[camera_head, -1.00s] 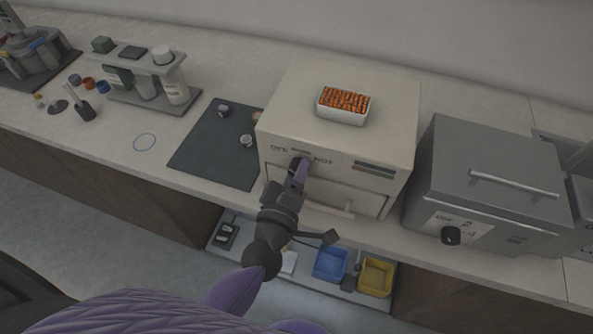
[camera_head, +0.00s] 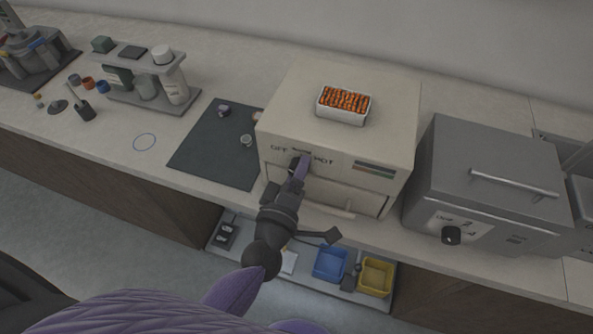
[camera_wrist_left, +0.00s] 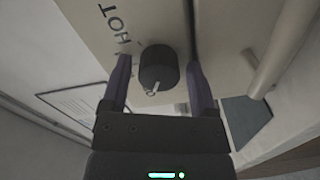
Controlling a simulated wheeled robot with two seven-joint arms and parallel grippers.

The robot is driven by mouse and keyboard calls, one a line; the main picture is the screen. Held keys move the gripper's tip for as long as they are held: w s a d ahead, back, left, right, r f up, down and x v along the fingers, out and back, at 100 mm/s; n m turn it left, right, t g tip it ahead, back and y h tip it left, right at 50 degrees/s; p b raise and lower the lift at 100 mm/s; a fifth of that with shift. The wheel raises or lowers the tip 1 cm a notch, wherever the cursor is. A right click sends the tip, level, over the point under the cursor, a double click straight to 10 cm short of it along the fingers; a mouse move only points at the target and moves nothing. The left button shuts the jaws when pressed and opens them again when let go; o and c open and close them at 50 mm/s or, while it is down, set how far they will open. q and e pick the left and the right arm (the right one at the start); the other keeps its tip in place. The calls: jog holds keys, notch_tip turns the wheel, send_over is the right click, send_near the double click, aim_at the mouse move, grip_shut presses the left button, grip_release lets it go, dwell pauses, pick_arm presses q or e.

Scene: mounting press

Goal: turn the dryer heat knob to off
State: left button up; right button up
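The dryer is a cream box (camera_head: 335,95) in the middle of the counter, with OFF and HOT lettering on its front. Its dark round heat knob (camera_wrist_left: 158,68) shows in the left wrist view, near the HOT lettering, with a pale pointer mark. In the head view the knob (camera_head: 297,163) is partly hidden by my left gripper. My left gripper (camera_wrist_left: 159,88) is open, one purple finger on each side of the knob, with visible gaps between. In the head view my left gripper (camera_head: 302,170) is at the dryer's front. My right gripper is not in view.
A white tray of orange pieces (camera_head: 343,118) sits on the dryer. The dryer's drawer handle (camera_head: 330,209) is below the knob. A grey machine (camera_head: 490,185) with its own black knob stands at right. A dark mat (camera_head: 208,150) lies at left; blue and yellow bins are below.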

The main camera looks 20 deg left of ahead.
pick_arm(q)
jog(key=shift+o, duration=0.4)
jog(key=shift+s, duration=0.1)
jog(key=s, duration=0.9)
jog(key=shift+s+a, duration=0.2)
jog(key=shift+s, duration=0.15)
